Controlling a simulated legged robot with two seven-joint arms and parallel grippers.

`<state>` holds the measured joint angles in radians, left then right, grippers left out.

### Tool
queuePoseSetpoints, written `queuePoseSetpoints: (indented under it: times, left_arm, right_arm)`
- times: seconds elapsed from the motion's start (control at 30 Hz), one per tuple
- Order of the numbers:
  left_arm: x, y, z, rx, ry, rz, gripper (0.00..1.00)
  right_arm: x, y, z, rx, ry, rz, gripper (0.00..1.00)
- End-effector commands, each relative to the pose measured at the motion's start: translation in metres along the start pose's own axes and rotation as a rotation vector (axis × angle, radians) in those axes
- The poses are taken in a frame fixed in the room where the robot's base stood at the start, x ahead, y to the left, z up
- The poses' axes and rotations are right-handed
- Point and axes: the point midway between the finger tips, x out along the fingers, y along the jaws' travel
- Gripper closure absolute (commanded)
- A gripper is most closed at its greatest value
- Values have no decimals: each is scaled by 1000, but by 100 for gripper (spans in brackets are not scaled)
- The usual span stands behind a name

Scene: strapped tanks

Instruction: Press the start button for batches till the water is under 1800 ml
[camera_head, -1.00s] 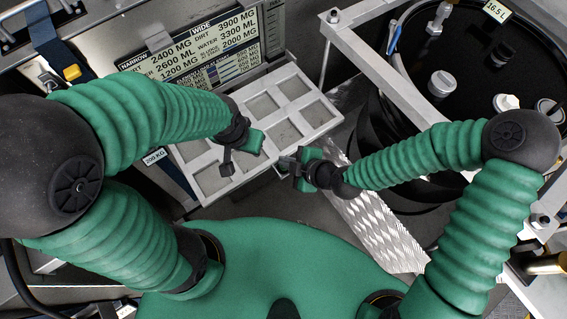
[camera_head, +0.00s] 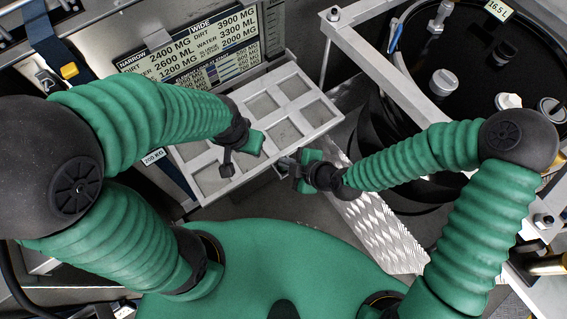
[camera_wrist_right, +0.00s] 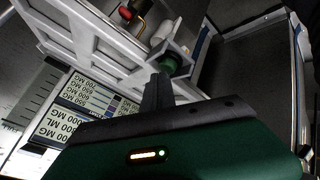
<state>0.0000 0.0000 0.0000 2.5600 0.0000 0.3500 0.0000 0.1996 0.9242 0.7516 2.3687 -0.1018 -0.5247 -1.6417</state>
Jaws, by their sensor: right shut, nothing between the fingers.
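A display panel (camera_head: 195,50) at the top left in the head view has NARROW and WIDE columns. NARROW reads 2400 MG, 2600 ML and 1200 MG; WIDE reads DIRT 3900 MG, WATER 3300 ML and 2000 MG. My right gripper (camera_head: 287,167) is shut and empty at the lower right edge of the grey compartment frame. In the right wrist view its dark fingers (camera_wrist_right: 156,92) point at a green round button-like part (camera_wrist_right: 173,63) on the frame's side, very close to it; I cannot tell whether they touch. My left gripper (camera_head: 240,150) hangs over the frame; its jaw state is unclear.
The grey compartment frame (camera_head: 310,84) lies below the panel. A black tank (camera_head: 470,65) labelled 16.5 L stands inside a metal frame (camera_head: 385,70) at the right. A red knob (camera_wrist_right: 126,13) shows in the wrist view. A ridged metal plate (camera_head: 375,230) lies below the right arm.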

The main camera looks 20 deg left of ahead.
Motion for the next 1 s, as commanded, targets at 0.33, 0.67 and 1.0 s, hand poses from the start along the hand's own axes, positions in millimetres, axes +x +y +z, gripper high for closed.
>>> queuePoseSetpoints:
  times: [0.33, 0.67, 1.0]
  left_arm:
    - [4, 0, 1, 0, 0, 0, 64]
    - [5, 0, 1, 0, 0, 0, 64]
    - [-6, 0, -1, 0, 0, 0, 64]
  right_arm:
    - [3, -2, 3, 1, 0, 0, 100]
    - [4, -3, 3, 0, -1, 0, 100]
    - [-5, 3, -3, -2, 0, -1, 100]
